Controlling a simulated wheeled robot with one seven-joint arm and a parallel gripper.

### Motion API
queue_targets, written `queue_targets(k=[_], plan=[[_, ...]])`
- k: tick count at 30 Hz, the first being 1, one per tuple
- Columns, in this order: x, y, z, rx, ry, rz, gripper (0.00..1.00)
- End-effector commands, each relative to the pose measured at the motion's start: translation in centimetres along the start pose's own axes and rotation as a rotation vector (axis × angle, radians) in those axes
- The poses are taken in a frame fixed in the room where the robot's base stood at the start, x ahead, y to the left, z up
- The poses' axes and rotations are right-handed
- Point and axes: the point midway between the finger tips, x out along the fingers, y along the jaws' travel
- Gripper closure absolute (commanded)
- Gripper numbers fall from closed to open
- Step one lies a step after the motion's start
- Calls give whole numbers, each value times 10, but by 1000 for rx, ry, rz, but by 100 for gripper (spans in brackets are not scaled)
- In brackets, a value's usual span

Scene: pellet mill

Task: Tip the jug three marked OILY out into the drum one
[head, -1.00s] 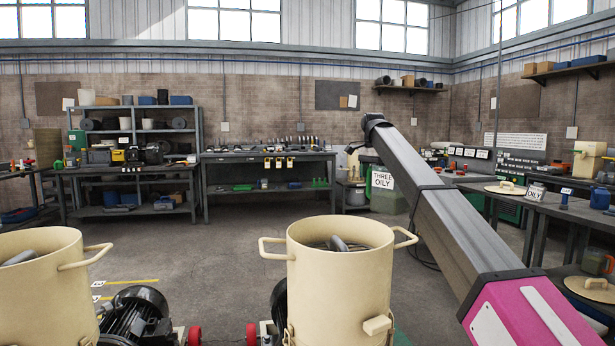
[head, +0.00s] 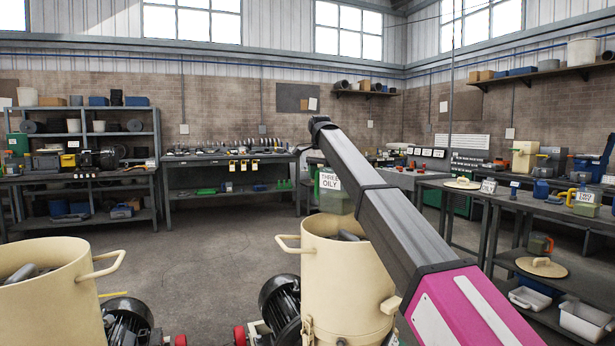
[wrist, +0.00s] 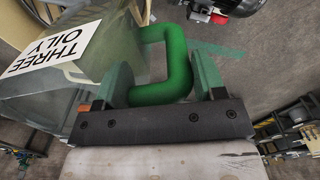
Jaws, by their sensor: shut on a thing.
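The jug three is a see-through greenish container with a white THREE OILY label (head: 331,182). In the head view it hangs beyond the centre drum's rim, looking roughly upright. In the wrist view the jug (wrist: 110,62) and its thick green handle (wrist: 178,65) show close up. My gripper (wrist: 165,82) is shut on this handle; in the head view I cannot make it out. Two open cream drums stand in front: a centre drum (head: 340,285) and a left drum (head: 50,295). Each has a grey object inside its mouth. I see no number on either, so I cannot tell which is drum one.
Black motors (head: 282,305) stand beside the drums. A workbench (head: 235,192) and a shelf unit (head: 85,175) line the back wall. At right a dark table (head: 520,200) holds a TWO DRY jug (head: 584,203) and a lid (head: 462,184). The floor (head: 220,245) behind the drums is clear.

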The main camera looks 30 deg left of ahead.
Motion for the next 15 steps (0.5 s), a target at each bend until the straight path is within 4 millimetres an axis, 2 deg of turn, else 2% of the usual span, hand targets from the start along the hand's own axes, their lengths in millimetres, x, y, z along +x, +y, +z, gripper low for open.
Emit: queue_targets(k=[15], plan=[[-1, 0, 2, -26, 2, -2, 100]])
